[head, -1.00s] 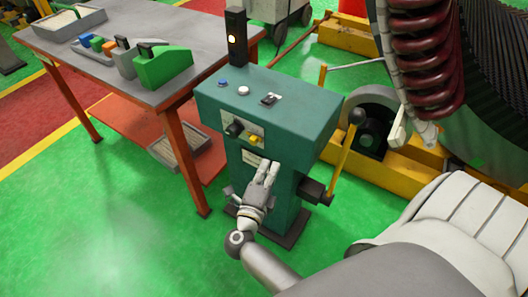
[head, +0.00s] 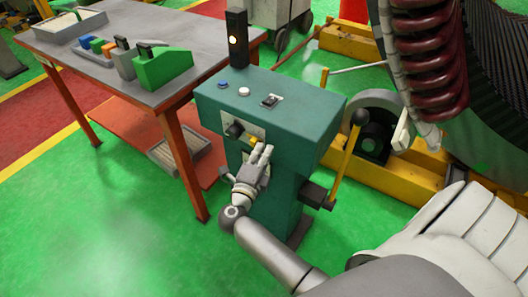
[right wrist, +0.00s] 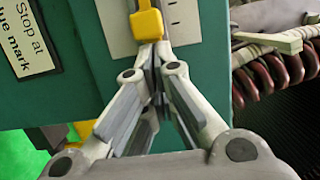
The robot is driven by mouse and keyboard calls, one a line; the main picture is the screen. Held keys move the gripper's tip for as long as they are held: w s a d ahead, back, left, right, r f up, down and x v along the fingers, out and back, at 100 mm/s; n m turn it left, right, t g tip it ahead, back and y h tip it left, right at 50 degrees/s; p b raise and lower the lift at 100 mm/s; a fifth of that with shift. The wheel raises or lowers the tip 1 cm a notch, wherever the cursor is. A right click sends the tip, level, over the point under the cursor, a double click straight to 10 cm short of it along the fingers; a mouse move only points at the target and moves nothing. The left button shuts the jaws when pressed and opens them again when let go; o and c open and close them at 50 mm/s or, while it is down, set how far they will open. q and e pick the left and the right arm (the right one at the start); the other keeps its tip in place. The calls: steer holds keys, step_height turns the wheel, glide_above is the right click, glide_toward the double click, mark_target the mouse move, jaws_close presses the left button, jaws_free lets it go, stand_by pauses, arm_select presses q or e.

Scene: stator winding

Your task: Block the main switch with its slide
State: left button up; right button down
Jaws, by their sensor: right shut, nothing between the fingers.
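The main switch is a black knob (head: 234,129) on a pale plate on the front of the green control cabinet (head: 300,121). The yellow slide (right wrist: 147,20) sits on the same plate, right of the knob in the head view, and is partly hidden there by my fingers. My right gripper (head: 262,151) is shut and empty, just below the slide. In the right wrist view its fingertips (right wrist: 153,55) are at the slide's lower end; I cannot tell whether they touch it. My left gripper is not in view.
On the cabinet top are a blue button (head: 223,85), a white button (head: 244,91) and a small switch (head: 271,100). A lever with a black ball (head: 359,117) stands at the cabinet's right. A workbench (head: 125,80) with bins is at left. The large coil (head: 425,60) is at right.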

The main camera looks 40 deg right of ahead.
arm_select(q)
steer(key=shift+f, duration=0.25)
arm_select(e)
steer(key=shift+w+a, duration=0.2)
steer(key=shift+w, duration=0.3)
steer(key=shift+w+a, duration=0.2)
steer(key=shift+w, duration=0.25)
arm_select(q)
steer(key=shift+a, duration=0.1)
arm_select(e)
steer(key=shift+s, duration=0.1)
